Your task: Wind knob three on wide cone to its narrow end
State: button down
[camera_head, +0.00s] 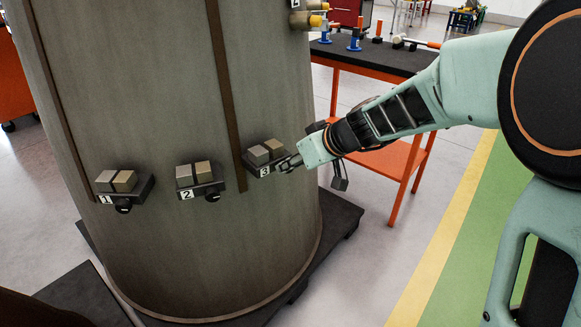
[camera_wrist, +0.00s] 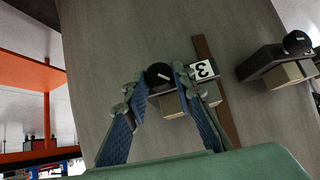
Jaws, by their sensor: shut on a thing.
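The wide cone (camera_head: 160,90) is a large grey-brown body with dark vertical strips. Unit three, with a "3" label (camera_head: 265,171) and two blocks (camera_head: 266,151), sits low on its right side. Knob three (camera_wrist: 158,75) is black and round with a short white line, lying slanted in the wrist view. My gripper (camera_head: 291,163) reaches in from the right. In the wrist view my gripper (camera_wrist: 157,85) has its two fingertips on either side of the knob, shut on it. In the head view the gripper hides this knob. No scale marks for a narrow end can be made out.
Unit one (camera_head: 124,183) and unit two (camera_head: 200,178) stick out left of unit three, each with a black knob below. The cone stands on a dark pallet (camera_head: 335,230). An orange workbench (camera_head: 380,60) with tools stands behind my arm.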

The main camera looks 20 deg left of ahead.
jog(key=shift+w+d+f+m+g+y, duration=0.1)
jog(key=shift+f+m+g+y, duration=0.45)
jog(key=shift+m+y, duration=2.5)
jog(key=shift+w+d+f+m+g+y, duration=0.25)
jog(key=shift+m+g+y, duration=0.6)
jog(key=shift+m+y, duration=2.15)
jog(key=shift+a+f+m+g+y, duration=0.1)
jog(key=shift+f+m+g+y, duration=0.5)
jog(key=shift+m+y, duration=2.4)
jog(key=shift+r+m+h+p, duration=0.15)
jog(key=shift+m+h+p, duration=0.15)
jog(key=shift+m+h, duration=0.45)
jog(key=c, duration=1.6)
grip_release()
